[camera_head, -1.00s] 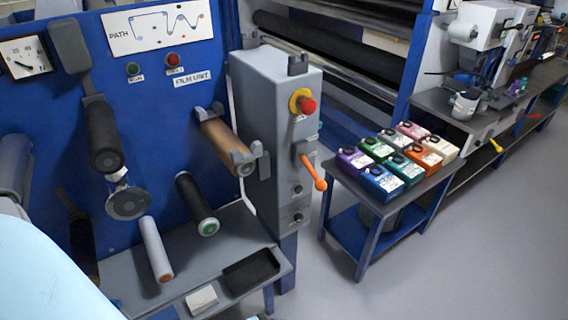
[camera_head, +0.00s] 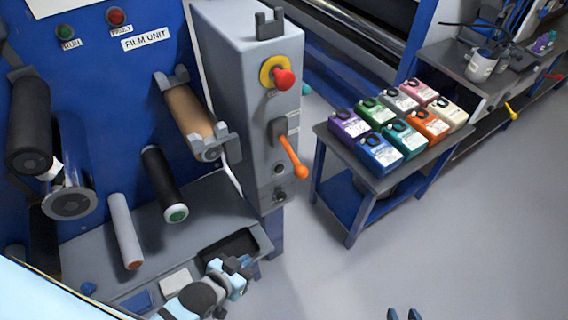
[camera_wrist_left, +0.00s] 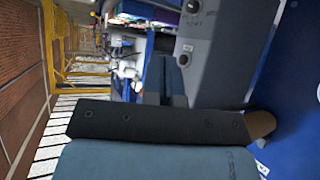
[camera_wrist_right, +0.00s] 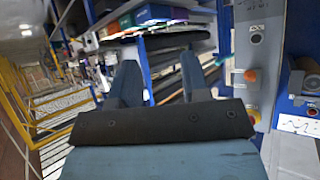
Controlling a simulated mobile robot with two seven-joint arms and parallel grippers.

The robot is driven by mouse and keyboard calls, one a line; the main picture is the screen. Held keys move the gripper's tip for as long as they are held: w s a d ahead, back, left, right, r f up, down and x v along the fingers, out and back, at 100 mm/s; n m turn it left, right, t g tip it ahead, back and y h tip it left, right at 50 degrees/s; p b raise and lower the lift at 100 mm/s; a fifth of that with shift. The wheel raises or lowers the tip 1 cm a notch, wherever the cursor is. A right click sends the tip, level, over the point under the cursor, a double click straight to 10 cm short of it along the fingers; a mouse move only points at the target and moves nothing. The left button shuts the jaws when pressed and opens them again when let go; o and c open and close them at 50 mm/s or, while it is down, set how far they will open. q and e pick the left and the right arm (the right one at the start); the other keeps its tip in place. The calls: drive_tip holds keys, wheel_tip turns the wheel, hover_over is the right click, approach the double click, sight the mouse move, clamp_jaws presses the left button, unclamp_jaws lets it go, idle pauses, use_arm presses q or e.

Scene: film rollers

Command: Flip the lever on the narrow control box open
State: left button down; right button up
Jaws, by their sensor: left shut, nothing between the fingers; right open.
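The narrow control box (camera_head: 245,100) is a tall grey cabinet at the right end of the blue film unit. Its orange-tipped lever (camera_head: 294,158) slants down and right from a dark pivot plate, below the red button (camera_head: 284,79). The lever also shows in the right wrist view (camera_wrist_right: 249,75). My left gripper (camera_head: 240,267) is shut and empty, low beside the black tray, left of and below the lever; it shows in the left wrist view (camera_wrist_left: 166,75). My right gripper (camera_head: 404,314) is open and empty at the bottom edge, away from the box; its spread fingers show in the right wrist view (camera_wrist_right: 158,80).
A blue-framed table (camera_head: 400,172) with several coloured canisters stands right of the box. The film unit's rollers (camera_head: 188,118) and grey shelf (camera_head: 85,250) with a black tray (camera_head: 222,246) lie left. Grey floor (camera_head: 455,240) is open at lower right.

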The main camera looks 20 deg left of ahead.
drive_tip(key=o, duration=0.3)
drive_tip(key=shift+f, duration=0.1)
drive_tip(key=o, duration=0.4)
drive_tip(key=f+b, duration=0.1)
drive_tip(key=b, duration=0.1)
drive_tip(key=f+b, duration=0.3)
drive_tip(key=b, duration=0.1)
drive_tip(key=shift+w+a+f+b, duration=0.2)
drive_tip(key=shift+w+f+b, duration=0.1)
drive_tip(key=shift+w+b, duration=0.1)
use_arm(q)
drive_tip(key=w+a+r+n+t+h+b, duration=0.1)
drive_tip(key=w+a+r+n+h+b, duration=0.1)
drive_tip(key=w+n+h+b, duration=0.6)
drive_tip(key=w+a+r+n+t+h+b, duration=0.2)
drive_tip(key=w+a+n+h+b, duration=0.1)
drive_tip(key=w+n+h+b, duration=0.5)
drive_tip(key=w+n+b, duration=0.3)
drive_tip(key=n+b, duration=0.3)
drive_tip(key=shift+w+r, duration=0.4)
use_arm(e)
wheel_tip(320, 180, down, 12)
drive_tip(key=w+a+y, duration=0.1)
drive_tip(key=a, duration=0.1)
drive_tip(key=shift+w+f+t, duration=0.15)
drive_tip(key=shift+t, duration=0.25)
